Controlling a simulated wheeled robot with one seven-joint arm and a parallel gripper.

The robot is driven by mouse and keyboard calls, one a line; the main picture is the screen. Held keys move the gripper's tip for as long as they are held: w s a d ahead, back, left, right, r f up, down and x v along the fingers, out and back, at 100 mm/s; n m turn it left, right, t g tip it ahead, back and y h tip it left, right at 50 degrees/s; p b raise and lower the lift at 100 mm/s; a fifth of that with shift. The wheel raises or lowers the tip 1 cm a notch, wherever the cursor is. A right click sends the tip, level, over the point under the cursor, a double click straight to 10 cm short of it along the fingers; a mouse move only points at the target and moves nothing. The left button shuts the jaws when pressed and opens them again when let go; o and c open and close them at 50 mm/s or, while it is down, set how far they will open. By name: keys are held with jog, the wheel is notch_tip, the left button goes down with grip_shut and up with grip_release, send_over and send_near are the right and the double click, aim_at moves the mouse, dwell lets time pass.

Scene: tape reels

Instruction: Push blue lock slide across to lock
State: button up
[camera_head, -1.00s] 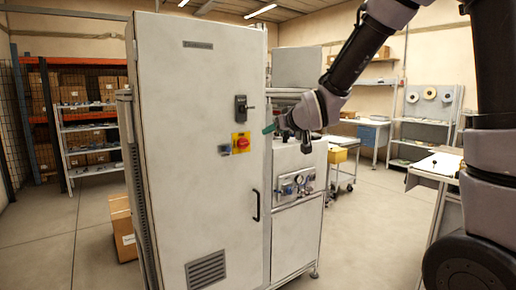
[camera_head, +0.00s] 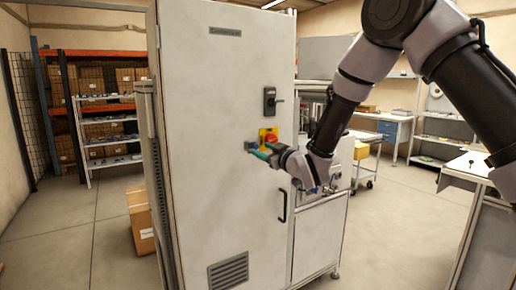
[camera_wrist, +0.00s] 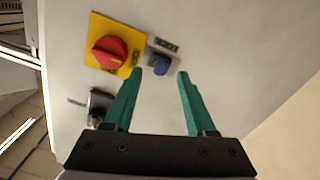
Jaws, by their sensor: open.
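The blue lock slide (camera_wrist: 160,65) is a small blue knob on a grey mount on the white cabinet door, beside the red rotary switch (camera_wrist: 110,52) on its yellow plate (camera_wrist: 97,30). In the wrist view my gripper (camera_wrist: 160,73) is open, its two green fingers pointing at the door, with the blue slide between the fingertips, closer to the left one. I cannot tell whether a finger touches it. In the head view my gripper (camera_head: 258,149) is at the door just below the red switch (camera_head: 271,140), and its fingers partly cover the lock area.
The tall white cabinet (camera_head: 220,200) has a black door lock handle (camera_head: 270,101) above the switch and a long black pull handle (camera_head: 283,206) below. A workbench (camera_head: 470,166) stands at the right. Open floor lies between them.

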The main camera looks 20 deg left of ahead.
aim_at(257, 147)
jog(key=shift+x, duration=2.2)
grip_shut()
